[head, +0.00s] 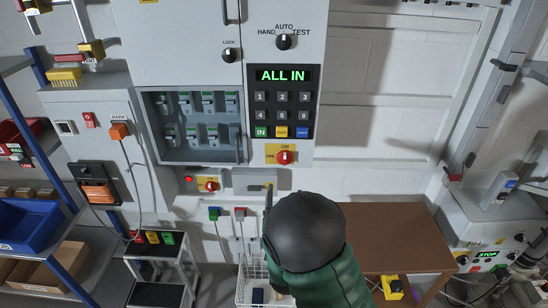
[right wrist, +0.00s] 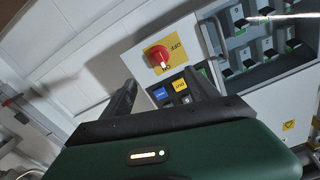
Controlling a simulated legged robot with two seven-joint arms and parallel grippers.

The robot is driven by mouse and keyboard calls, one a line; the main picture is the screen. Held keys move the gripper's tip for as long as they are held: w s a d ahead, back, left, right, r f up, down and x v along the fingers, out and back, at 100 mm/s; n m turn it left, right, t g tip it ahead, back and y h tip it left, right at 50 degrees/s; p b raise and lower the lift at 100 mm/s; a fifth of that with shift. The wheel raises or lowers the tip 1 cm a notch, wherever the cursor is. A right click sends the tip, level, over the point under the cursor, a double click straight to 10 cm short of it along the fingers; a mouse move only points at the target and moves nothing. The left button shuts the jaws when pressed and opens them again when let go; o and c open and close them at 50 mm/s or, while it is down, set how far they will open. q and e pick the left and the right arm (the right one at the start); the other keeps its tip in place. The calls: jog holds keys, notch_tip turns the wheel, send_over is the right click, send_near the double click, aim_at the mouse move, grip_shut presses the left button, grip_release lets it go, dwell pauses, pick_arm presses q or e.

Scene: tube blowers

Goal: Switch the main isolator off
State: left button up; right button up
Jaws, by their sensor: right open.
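The main isolator (head: 285,157) is a red rotary knob on a yellow plate, low on the grey cabinet under the keypad. Its pale mark appears to point up towards ON; OFF is at its left. In the right wrist view the knob (right wrist: 158,54) shows upside down, beyond the fingertips. My right gripper (right wrist: 160,80) is open and empty, with its two dark fingers apart and short of the knob. In the head view my right gripper (head: 267,196) is below the knob, its fingers partly hidden by my dark wrist. My left gripper is not in view.
A keypad (head: 282,102) reading ALL IN sits just above the isolator. A second red knob (head: 211,186) on yellow is lower left. An open breaker bay (head: 204,151) with its door lies left. A brown table (head: 400,238) stands at right.

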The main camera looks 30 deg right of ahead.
aim_at(285, 163)
jog(key=p+x, duration=0.3)
jog(key=x, duration=1.1)
jog(key=shift+w+a, duration=0.1)
jog(key=shift+w, duration=0.05)
jog(key=shift+w+d, duration=0.2)
jog(key=shift+d, duration=0.05)
jog(key=shift+f, duration=0.1)
jog(key=shift+w+d, duration=0.1)
jog(key=c, duration=1.4)
